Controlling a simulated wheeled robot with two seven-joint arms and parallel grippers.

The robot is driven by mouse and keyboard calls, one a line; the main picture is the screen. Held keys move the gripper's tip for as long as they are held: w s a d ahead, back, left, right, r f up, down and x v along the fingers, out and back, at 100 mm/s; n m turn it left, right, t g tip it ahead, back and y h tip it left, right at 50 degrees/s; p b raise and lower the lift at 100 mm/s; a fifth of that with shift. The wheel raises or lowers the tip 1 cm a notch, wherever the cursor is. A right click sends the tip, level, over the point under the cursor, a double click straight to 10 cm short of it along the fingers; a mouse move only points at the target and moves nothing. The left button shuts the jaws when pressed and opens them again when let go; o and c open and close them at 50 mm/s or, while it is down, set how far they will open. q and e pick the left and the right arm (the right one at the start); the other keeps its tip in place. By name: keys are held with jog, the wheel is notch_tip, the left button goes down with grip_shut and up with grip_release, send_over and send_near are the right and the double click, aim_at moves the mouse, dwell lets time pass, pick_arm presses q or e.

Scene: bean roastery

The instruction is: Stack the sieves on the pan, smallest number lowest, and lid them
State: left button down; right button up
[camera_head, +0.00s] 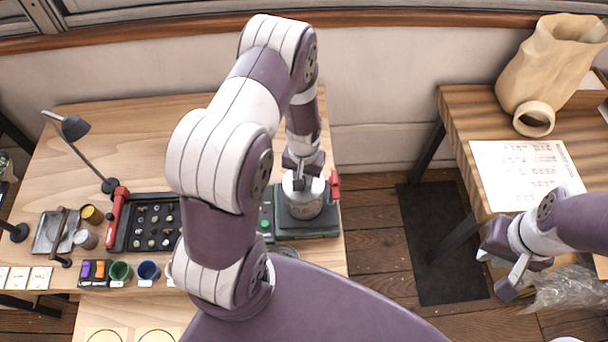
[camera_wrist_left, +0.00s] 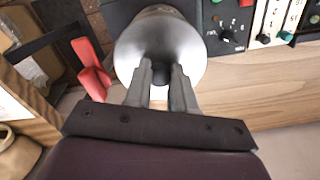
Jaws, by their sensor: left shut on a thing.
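My left gripper (camera_head: 303,168) is above the green machine, at the top of a silver cylindrical stack (camera_head: 304,205). In the left wrist view, its fingers (camera_wrist_left: 161,95) are shut on the dark knob of a round silver lid (camera_wrist_left: 130,52). The lid is over the stack; I cannot tell whether it is fully seated. The sieves in the stack cannot be told apart, and their numbers do not show. My right gripper (camera_head: 496,274) is open and empty, off to the right beside the other table.
The green machine (camera_head: 325,224) has a red clamp (camera_head: 334,185) on its right. A black bean tray (camera_head: 155,225), lamp (camera_head: 75,128) and coloured cups (camera_head: 149,270) stand on the left. A paper sheet (camera_head: 525,172) and beige sack (camera_head: 548,68) are on the right table.

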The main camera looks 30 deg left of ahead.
pick_arm(q)
jog(key=shift+f+b, duration=0.5)
jog(key=shift+f, duration=0.1)
jog(key=c, duration=1.2)
grip_release()
jog(key=shift+r, duration=0.1)
notch_tip(320, 180, up, 11)
jog(key=p, duration=0.9)
